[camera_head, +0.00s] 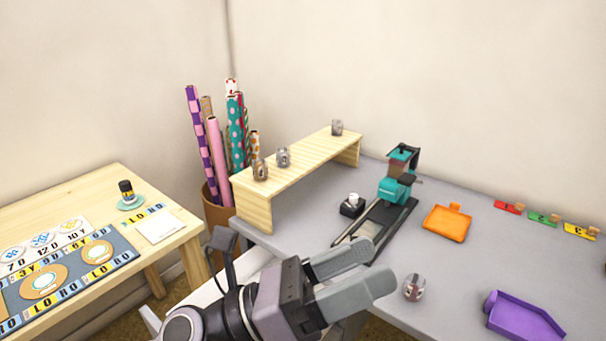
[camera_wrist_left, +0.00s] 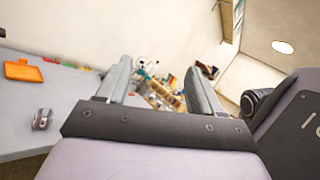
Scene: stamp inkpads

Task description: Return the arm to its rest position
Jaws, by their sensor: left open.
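My left gripper (camera_head: 376,275) reaches in from the bottom of the head view, held above the front edge of the grey table (camera_head: 317,218). Its two fingers are apart with nothing between them. In the left wrist view the fingers (camera_wrist_left: 158,88) also stand apart and empty, pointing out over the room. A small metallic stamp block (camera_head: 414,287) lies on the table just right of the fingertips, apart from them. It also shows in the left wrist view (camera_wrist_left: 42,119). My right gripper is in neither view.
A wooden shelf (camera_head: 300,160) with several small blocks stands at the back. A teal stamp press (camera_head: 393,188), an orange tray (camera_head: 447,223) and a purple tray (camera_head: 524,317) are on the table. Red, green and yellow number tags line the right. A wooden table (camera_head: 190,221) stands left.

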